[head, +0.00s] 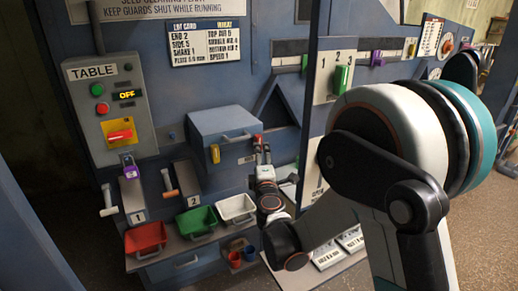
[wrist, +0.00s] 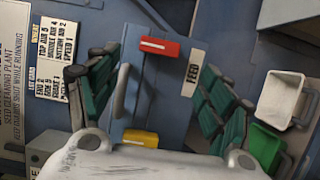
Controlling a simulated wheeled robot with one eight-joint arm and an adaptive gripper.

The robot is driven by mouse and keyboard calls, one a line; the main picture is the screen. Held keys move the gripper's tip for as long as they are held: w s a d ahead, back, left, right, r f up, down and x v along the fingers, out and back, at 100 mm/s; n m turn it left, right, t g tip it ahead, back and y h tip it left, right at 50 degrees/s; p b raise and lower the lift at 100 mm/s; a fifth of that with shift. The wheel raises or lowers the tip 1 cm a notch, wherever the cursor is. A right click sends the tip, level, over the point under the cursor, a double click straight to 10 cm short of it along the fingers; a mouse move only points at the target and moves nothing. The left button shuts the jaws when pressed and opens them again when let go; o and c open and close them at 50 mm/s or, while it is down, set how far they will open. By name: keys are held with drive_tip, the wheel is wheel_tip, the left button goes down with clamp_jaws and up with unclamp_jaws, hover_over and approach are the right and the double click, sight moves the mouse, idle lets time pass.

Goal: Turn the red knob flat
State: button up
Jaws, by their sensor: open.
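A red knob (head: 257,139) with a white line is on the front of the blue box marked FEED, at its right end. It also shows in the wrist view (wrist: 159,46), upper middle. Its long side appears upright, like that of the yellow knob (head: 214,153) at the box's left end. My gripper (head: 263,153) is close in front of the red knob. In the wrist view, my open green-padded fingers (wrist: 160,72) stand on either side of the red knob, with empty space between.
A metal handle (head: 236,137) spans the box front between the knobs. Red (head: 146,238), green (head: 197,222) and white (head: 237,208) bins stand below. Another red knob (head: 120,134) is on the yellow plate of the TABLE panel (head: 96,72) at left.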

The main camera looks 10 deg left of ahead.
drive_tip(key=b+x, duration=0.1)
drive_tip(key=x, duration=0.8)
drive_tip(key=c, duration=1.1)
